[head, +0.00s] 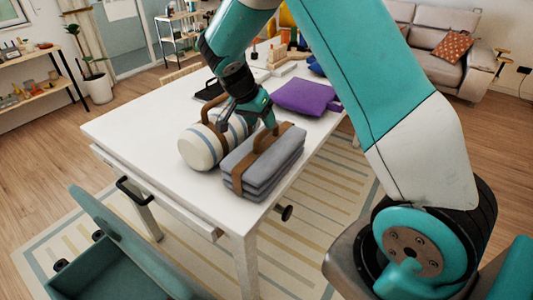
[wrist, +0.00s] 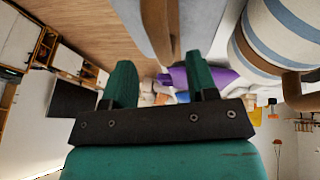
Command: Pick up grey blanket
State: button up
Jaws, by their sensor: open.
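The grey blanket (head: 262,172) is a folded stack bound by a brown strap with a raised handle (head: 268,137), lying at the table's front edge in the head view. In the wrist view the blanket (wrist: 200,25) and its brown strap (wrist: 157,30) fill the top middle. My gripper (head: 256,124) is above the blanket's far end, close to the handle. In the wrist view its two green fingers (wrist: 161,72) are spread apart, with the strap ahead of the gap. Whether the fingers touch the handle cannot be told.
A white and blue striped roll (head: 198,147) with a brown strap lies just left of the blanket. A purple folded item (head: 304,97) lies behind it on the white table (head: 130,126). Blocks (head: 280,53) stand farther back. An open teal drawer (head: 85,270) is below left.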

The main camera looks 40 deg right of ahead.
aim_at(265, 129)
jog(key=shift+p+x, duration=1.3)
jog(key=shift+x, duration=1.4)
jog(key=shift+a, duration=0.2)
grip_shut()
